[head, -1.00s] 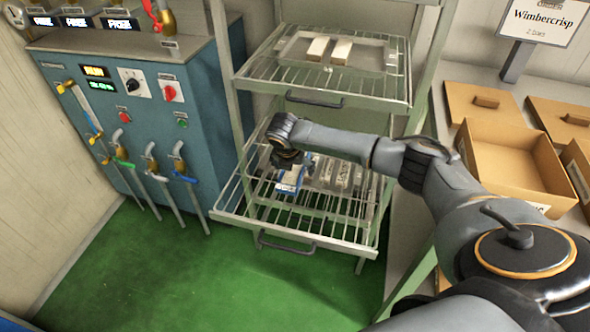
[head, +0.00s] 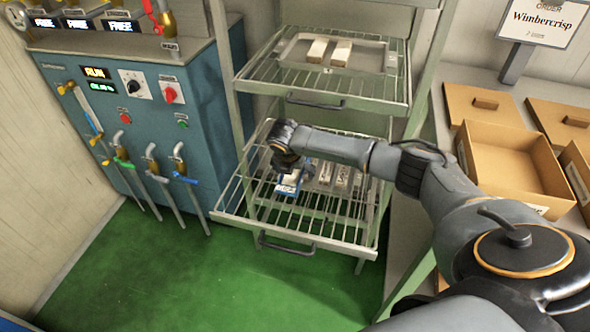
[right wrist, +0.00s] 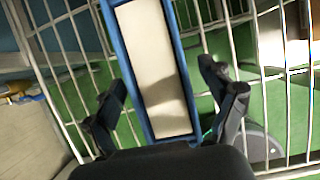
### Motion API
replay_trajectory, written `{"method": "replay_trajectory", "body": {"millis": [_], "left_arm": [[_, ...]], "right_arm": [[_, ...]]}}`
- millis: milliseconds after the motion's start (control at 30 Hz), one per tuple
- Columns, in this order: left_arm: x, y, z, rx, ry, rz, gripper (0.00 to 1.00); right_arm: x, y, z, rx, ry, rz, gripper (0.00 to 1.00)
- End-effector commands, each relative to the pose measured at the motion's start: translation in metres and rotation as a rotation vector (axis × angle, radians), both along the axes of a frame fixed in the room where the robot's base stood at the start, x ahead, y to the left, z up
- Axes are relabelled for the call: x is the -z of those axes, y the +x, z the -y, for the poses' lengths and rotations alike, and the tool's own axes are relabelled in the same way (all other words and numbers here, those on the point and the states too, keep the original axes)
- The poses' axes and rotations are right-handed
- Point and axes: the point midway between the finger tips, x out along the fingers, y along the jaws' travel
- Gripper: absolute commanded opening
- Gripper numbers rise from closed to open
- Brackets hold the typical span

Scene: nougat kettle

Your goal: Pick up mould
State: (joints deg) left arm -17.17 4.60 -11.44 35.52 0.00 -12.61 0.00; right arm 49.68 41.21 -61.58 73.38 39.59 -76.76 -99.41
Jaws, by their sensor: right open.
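A narrow blue-rimmed mould with a pale filling (head: 287,188) lies on the pulled-out lower wire shelf; it fills the middle of the right wrist view (right wrist: 152,65). My right gripper (head: 289,170) hangs over the mould, partly hiding it in the head view. In the right wrist view its two dark fingers (right wrist: 165,98) are open, one on each side of the mould's near end. A gap shows between the fingers and the mould's sides. My left gripper is not in view.
Pale bars (head: 342,175) lie on the lower wire shelf (head: 300,228), right of the mould. The upper shelf (head: 310,92) above holds a tray with two bars (head: 317,51). A blue machine (head: 150,130) with valves stands left; an open cardboard box (head: 515,165) is right.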

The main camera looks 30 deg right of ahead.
Motion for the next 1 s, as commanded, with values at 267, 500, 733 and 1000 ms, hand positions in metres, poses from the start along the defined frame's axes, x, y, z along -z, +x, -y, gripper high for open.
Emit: {"method": "replay_trajectory", "body": {"millis": [267, 500, 733, 1000], "left_arm": [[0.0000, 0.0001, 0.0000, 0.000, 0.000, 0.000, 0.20], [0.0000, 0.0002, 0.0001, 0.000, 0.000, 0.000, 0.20], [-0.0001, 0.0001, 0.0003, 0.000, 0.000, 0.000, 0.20], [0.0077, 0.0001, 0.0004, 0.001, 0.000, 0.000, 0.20]], "right_arm": [[0.0004, 0.0000, -0.0001, 0.000, 0.000, 0.000, 0.75], [0.0004, 0.0000, -0.0001, 0.000, 0.000, 0.000, 0.26], [-0.0008, 0.0007, 0.0002, 0.001, 0.000, 0.002, 0.12], [-0.0030, 0.0010, 0.0005, 0.001, 0.000, 0.003, 0.12]]}}
